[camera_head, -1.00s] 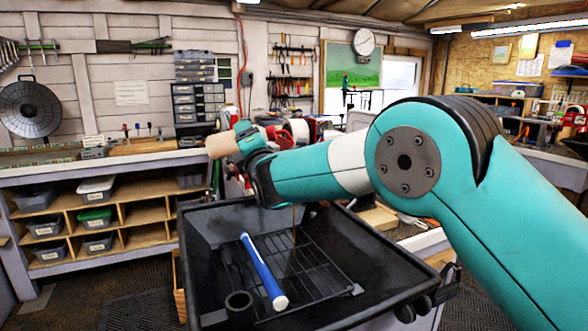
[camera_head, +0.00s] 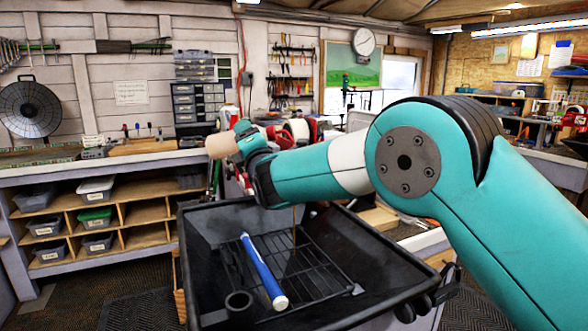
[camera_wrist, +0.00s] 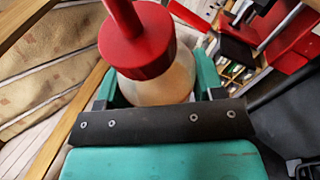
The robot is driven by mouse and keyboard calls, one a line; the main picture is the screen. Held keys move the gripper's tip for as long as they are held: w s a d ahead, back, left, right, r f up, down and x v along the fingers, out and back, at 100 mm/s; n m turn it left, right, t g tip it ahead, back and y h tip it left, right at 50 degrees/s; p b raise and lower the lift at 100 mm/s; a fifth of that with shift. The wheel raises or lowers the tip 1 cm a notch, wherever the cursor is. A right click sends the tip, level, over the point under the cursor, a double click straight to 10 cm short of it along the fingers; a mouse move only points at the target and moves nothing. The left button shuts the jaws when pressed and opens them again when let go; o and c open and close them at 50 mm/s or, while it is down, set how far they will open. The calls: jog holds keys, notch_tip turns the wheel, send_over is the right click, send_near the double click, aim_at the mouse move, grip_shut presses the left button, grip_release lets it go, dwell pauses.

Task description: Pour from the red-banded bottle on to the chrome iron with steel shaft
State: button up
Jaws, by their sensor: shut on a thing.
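The red-banded bottle (camera_wrist: 166,84) is in my gripper, with a red cap and nozzle (camera_wrist: 138,45) and a pale body with amber contents. My gripper (camera_wrist: 160,92) is shut around its body. In the head view my gripper (camera_head: 250,140) is above the tray's far left side, and a beige bottle end (camera_head: 221,145) points left, so the bottle is strongly tilted. Its nozzle is hidden behind my arm. A thin brown line (camera_head: 294,226) drops from under my arm into the tray; it looks like liquid. A blue grip with a white end (camera_head: 263,270) lies in the tray. I cannot make out the chrome iron or steel shaft.
The black tray (camera_head: 385,262) with a wire grate (camera_head: 325,275) stands in front of me. A short black tube (camera_head: 239,302) stands at its near left. A workbench (camera_head: 70,172) with cubbies runs behind at left. Red tools crowd the bench behind my gripper.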

jog(key=shift+r+p, duration=0.15)
jog(key=shift+p, duration=0.15)
jog(key=shift+r+n+p, duration=0.1)
jog(key=shift+n+p, duration=0.2)
jog(key=shift+p, duration=0.25)
jog(key=shift+n+g+p, duration=0.3)
jog(key=shift+n+p, duration=0.1)
jog(key=shift+p, duration=0.5)
jog(key=shift+d+n+g+y+p, duration=0.1)
jog(key=shift+n+g+y+p, duration=0.25)
jog(key=shift+n+p, duration=0.65)
jog(key=shift+f+g+p, duration=0.25)
jog(key=shift+f+p, duration=0.05)
jog(key=shift+p, duration=0.3)
